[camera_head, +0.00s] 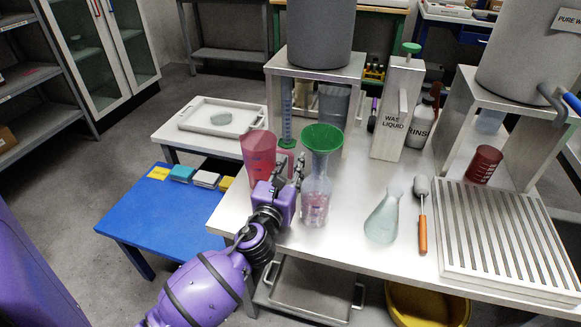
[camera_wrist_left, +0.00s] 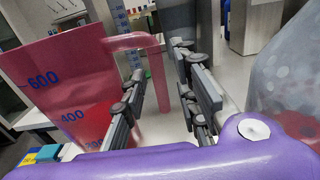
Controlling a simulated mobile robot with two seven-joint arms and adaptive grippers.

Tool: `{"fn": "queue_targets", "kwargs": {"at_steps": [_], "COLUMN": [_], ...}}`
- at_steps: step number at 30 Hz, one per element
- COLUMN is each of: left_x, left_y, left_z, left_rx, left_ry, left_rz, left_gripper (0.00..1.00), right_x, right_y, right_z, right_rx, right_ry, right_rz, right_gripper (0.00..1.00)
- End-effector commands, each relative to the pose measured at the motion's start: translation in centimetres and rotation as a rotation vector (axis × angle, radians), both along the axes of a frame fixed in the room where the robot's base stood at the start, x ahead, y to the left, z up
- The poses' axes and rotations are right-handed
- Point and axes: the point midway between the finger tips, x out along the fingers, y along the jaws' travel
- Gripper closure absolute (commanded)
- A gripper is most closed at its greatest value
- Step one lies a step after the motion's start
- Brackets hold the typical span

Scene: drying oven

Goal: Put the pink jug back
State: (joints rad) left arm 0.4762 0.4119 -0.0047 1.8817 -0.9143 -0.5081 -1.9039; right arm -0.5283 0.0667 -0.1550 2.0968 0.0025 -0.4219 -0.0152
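The pink jug (camera_head: 258,152) stands upright at the left edge of the steel table, and part of it is hidden by my left gripper. In the left wrist view the jug (camera_wrist_left: 75,75) fills the left side, with blue numbers on its wall and a darker red lower part. Its handle (camera_wrist_left: 155,75) shows in the space between my left fingers. My left gripper (camera_head: 290,168) is open, with its fingers apart on either side of the handle. Whether a finger touches the handle I cannot tell. My right gripper is not in view.
A clear bottle with a green funnel (camera_head: 322,138) stands close to the right of my left gripper. A glass flask (camera_head: 383,217) and an orange-handled tool (camera_head: 422,235) are farther right, beside a slatted rack (camera_head: 500,235). A white tray (camera_head: 200,128) lies on the side table.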

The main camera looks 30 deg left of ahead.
Motion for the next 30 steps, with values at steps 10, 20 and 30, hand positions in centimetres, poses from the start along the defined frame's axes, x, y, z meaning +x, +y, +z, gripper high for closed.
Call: {"fn": "queue_targets", "kwargs": {"at_steps": [10,20,30], "left_x": [0.0,-6.1,-11.2], "left_y": [0.0,-1.4,-2.6], "left_z": [0.6,0.3,0.3], "left_rx": [0.0,-0.001,-0.001], "left_ry": [-0.002,0.003,0.001], "left_rz": [0.0,0.001,0.0], "left_gripper": [0.7,0.7,0.7], "right_x": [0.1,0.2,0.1], "right_y": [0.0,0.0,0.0], "right_z": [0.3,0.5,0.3], "right_rx": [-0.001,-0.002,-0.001], "right_ry": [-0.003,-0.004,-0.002], "right_rz": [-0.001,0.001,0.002], "right_gripper": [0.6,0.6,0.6]}}
